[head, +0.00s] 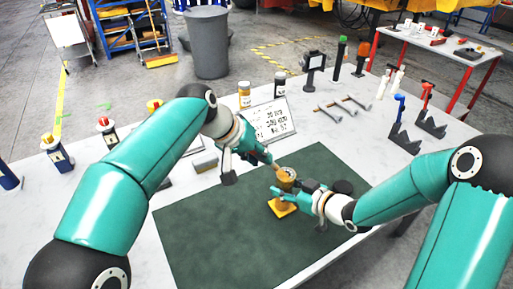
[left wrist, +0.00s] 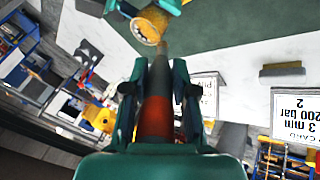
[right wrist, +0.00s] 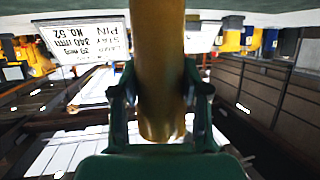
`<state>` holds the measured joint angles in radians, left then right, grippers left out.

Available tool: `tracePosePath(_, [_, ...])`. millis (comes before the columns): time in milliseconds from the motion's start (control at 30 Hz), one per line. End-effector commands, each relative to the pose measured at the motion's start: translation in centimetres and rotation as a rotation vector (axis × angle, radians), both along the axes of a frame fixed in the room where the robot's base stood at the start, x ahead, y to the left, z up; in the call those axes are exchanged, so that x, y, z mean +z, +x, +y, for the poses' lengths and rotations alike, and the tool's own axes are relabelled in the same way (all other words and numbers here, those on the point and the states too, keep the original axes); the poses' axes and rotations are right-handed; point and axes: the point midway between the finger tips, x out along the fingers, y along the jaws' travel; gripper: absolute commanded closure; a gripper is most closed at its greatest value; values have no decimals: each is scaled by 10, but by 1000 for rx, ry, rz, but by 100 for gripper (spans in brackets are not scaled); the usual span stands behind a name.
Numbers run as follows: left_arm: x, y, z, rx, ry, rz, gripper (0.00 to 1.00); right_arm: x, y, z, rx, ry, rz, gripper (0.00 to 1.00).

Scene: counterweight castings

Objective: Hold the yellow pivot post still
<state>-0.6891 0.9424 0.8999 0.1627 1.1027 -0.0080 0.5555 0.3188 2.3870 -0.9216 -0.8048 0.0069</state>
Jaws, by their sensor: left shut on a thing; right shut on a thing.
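The yellow pivot post (head: 282,207) stands on the green mat, its square yellow base showing in the head view. My right gripper (head: 302,193) is shut around the post; in the right wrist view the post (right wrist: 158,75) runs between the fingers (right wrist: 160,95). My left gripper (head: 256,152) is shut on a rod-like tool with a red band (left wrist: 158,120), above and left of the post. The rod's grey tip points at the post's flared top (left wrist: 150,24); I cannot tell if they touch. The post's middle is partly hidden by my right gripper.
The green mat (head: 215,235) is clear at left and front. A lettered card (head: 270,120), two jars and several tools stand behind it. Bottles (head: 108,132) line the left side. Black stands (head: 404,138) are at right.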

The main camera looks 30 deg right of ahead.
Motion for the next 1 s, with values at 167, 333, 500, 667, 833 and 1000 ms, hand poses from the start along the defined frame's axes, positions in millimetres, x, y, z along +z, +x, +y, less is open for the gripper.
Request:
tracePosePath(167, [12,-21,-7,-39,-6,5,100,-2,-1,1,3,0,14,100])
tracePosePath(333, [14,-21,1,-37,-7,0,100,-1,-1,2,3,0,15,100])
tracePosePath(500, [14,-20,17,-32,-8,-1,100,-1,-1,1,3,1,15,100])
tracePosePath(667, [13,-20,25,-33,-7,-2,100,-1,-1,1,3,1,15,100])
tracePosePath(833, [13,-19,26,-32,-7,-3,100,-1,-1,1,3,2,15,100])
tracePosePath(1000, [13,-19,26,-31,-7,-3,100,-1,-1,1,2,2,14,100])
